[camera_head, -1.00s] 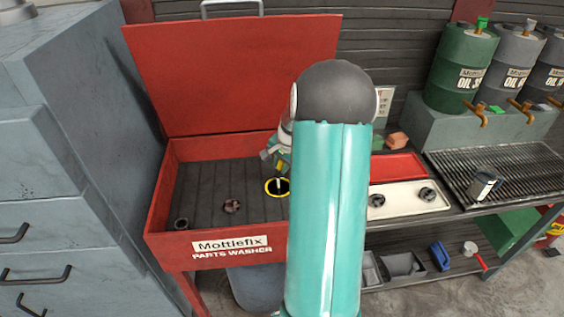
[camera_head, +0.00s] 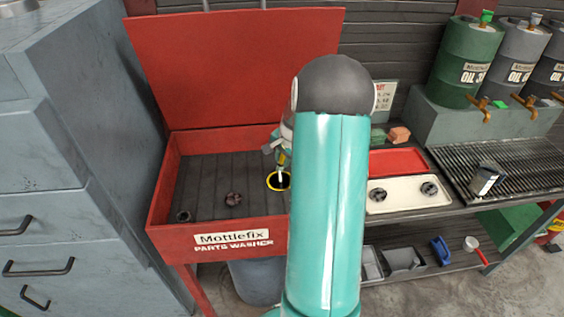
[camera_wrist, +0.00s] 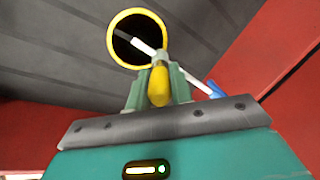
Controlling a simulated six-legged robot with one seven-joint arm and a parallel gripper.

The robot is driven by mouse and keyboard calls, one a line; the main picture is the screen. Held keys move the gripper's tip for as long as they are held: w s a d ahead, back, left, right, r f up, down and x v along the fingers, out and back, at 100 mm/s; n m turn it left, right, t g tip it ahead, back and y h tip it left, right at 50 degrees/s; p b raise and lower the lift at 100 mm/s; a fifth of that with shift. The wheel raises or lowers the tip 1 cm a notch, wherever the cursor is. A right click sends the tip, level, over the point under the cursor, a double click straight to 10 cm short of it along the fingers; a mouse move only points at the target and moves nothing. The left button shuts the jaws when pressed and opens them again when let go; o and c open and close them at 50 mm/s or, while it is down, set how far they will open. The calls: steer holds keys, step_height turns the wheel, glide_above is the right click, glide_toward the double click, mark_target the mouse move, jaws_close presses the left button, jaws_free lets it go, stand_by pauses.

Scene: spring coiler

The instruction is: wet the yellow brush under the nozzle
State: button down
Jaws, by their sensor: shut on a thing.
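My gripper (camera_head: 282,152) is over the parts washer (camera_head: 232,238), partly hidden by my arm. In the wrist view my gripper (camera_wrist: 158,88) is shut on the yellow brush (camera_wrist: 159,84), whose handle end faces the camera. The brush's bristles cannot be made out. A thin pale tube with a blue end, which looks like the nozzle (camera_wrist: 190,80), passes behind the brush and across a yellow-rimmed dark opening (camera_wrist: 136,12). That opening shows in the head view (camera_head: 270,187) on the washer floor. Whether brush and tube touch, or water flows, I cannot tell.
To the right are a red tray (camera_head: 397,162), a cream tray (camera_head: 410,205) with two parts, and a grate (camera_head: 520,165). A grey cabinet (camera_head: 85,140) stands at left.

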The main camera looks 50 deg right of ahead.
steer(key=r, duration=0.1)
steer(key=s+a+r, duration=0.2)
steer(key=r, duration=0.1)
steer(key=shift+s, duration=0.2)
stand_by(0.4)
